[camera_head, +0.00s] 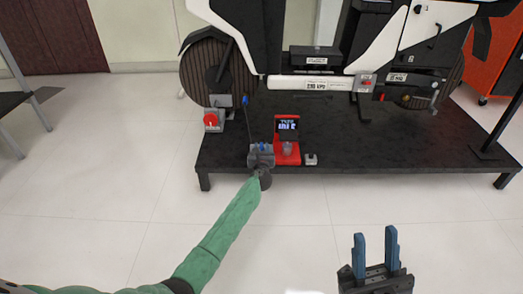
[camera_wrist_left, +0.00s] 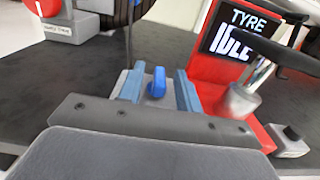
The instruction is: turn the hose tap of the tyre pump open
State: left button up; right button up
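The red tyre pump (camera_head: 289,158) stands on the dark platform, and its display reads TYRE IDLE. In the left wrist view the pump's red body (camera_wrist_left: 205,70) is on the right, with a metal cylinder and black handle. The blue hose tap (camera_wrist_left: 157,82) stands upright on a grey block, and it is small in the head view (camera_head: 262,147). My left gripper (camera_wrist_left: 160,90) is open, with one blue finger on each side of the tap and gaps visible between. Whether the fingers reach down past the tap is unclear. My right gripper (camera_head: 376,248) is open and empty, away from the platform.
A vehicle wheel (camera_head: 207,70) and white bodywork stand over the dark platform (camera_head: 390,145). A red knob (camera_head: 210,118) on a grey box is left of the pump. A small grey block with a dark button (camera_head: 311,159) sits right of the pump. The floor in front is clear.

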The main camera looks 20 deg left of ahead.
pick_arm(q)
grip_shut()
